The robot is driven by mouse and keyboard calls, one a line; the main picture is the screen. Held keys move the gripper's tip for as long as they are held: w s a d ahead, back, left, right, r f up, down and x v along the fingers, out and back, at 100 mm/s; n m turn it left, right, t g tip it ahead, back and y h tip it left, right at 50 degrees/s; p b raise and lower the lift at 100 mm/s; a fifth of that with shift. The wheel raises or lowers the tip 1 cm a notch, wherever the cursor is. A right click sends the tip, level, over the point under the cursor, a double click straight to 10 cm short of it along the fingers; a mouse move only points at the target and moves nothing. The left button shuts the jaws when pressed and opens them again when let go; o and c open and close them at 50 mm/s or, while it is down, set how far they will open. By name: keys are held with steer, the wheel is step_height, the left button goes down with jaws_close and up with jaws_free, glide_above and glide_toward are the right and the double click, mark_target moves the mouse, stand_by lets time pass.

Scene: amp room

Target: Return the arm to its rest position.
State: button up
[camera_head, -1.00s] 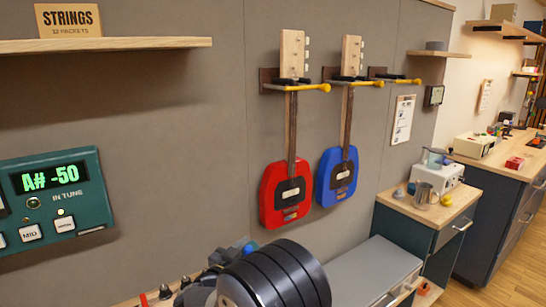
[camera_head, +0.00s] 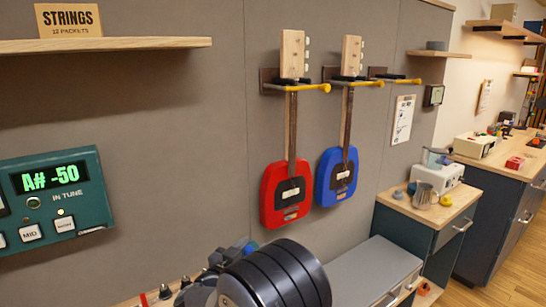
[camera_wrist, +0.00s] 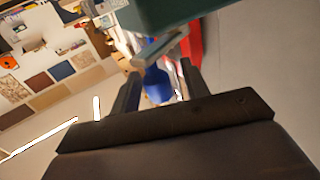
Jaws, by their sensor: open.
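My arm (camera_head: 275,278) shows at the bottom centre of the head view as a dark ribbed section with grey joints behind it. Its gripper end cannot be made out there. In the wrist view my gripper (camera_wrist: 158,82) has its two dark fingers apart. A pale grey bar-like shape and a blue shape show between and beyond the fingers. I cannot tell how near they are, and nothing is clearly held.
A red guitar (camera_head: 288,212) and a blue guitar (camera_head: 335,187) hang on the wall behind my arm. A teal tuner panel (camera_head: 75,215) is at left, under a shelf (camera_head: 130,45). A grey-topped cabinet (camera_head: 375,275) and a wooden-topped cabinet (camera_head: 408,209) stand at right.

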steer(key=shift+w+d+f+y+b, duration=0.2)
steer(key=shift+w+d+y+b, duration=0.15)
steer(key=shift+w, duration=0.2)
steer(key=shift+d+n+t+y+b, duration=0.2)
steer(key=shift+n+t+y+b, duration=0.3)
steer(key=shift+n+y+b, duration=0.35)
steer(key=shift+w+d+r+n+t+y+b, duration=0.15)
steer(key=shift+n+t+y+b, duration=0.15)
steer(key=shift+n+y+b, duration=0.6)
steer(key=shift+y, duration=0.3)
